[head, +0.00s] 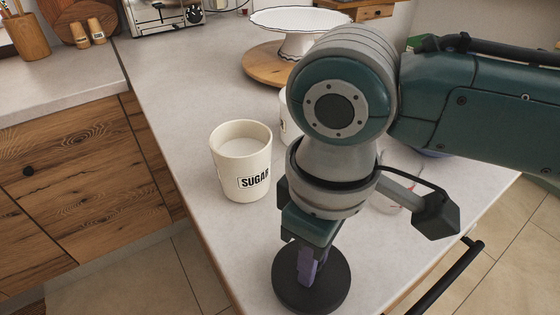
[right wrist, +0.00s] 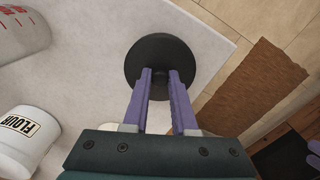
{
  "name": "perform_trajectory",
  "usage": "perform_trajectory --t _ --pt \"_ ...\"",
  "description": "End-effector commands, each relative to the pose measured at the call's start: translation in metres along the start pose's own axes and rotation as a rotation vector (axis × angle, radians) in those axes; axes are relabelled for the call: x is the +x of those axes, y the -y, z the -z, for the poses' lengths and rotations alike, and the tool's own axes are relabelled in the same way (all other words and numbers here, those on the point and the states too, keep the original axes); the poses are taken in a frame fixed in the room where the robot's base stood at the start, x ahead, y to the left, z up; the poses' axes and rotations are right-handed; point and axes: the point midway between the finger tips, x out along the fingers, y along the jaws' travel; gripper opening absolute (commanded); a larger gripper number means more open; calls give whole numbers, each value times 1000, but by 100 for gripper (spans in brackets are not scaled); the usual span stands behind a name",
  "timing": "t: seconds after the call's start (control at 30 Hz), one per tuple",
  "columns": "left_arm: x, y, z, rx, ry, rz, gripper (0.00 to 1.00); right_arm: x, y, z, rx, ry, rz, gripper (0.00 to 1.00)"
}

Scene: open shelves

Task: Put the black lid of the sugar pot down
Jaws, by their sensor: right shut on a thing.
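The cream sugar pot (head: 241,165) stands open on the counter, left of my right arm in the head view, with white contents showing inside. The round black lid (head: 327,290) is at my right gripper (head: 308,278), near the counter's front corner. In the right wrist view the purple fingers of the right gripper (right wrist: 160,75) are shut on the middle of the lid (right wrist: 160,50). I cannot tell whether the lid touches the counter or hangs just above it.
A white flour pot (right wrist: 25,135) and a clear measuring cup (right wrist: 22,28) stand on the counter nearby. A white cake stand (head: 300,25) on a wooden board is at the back. The counter's edge lies close beside the lid. Bare counter lies left of it.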

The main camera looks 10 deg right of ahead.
Motion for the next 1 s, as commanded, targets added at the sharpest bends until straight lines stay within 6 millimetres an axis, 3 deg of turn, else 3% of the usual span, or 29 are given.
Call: perform_trajectory --t 0.1,0.47,0.5,0.7,0.77,1.0 --pt "3 -1 -1 -2 0 -2 50 12 0 0 -2 0 -1 0" --pt "4 -3 -1 -9 0 -8 50 15 0 0 -1 1 -1 0" --pt "3 -3 -1 -9 0 -8 50 15 0 0 -1 0 -1 29" --pt "3 -3 -1 -8 0 -8 50 14 0 0 -1 0 -1 51" --pt "3 -3 -1 -8 0 -8 50 14 0 0 -1 0 -1 56" --pt "3 -2 -1 -3 1 -4 50 12 0 0 -1 -1 -1 56"
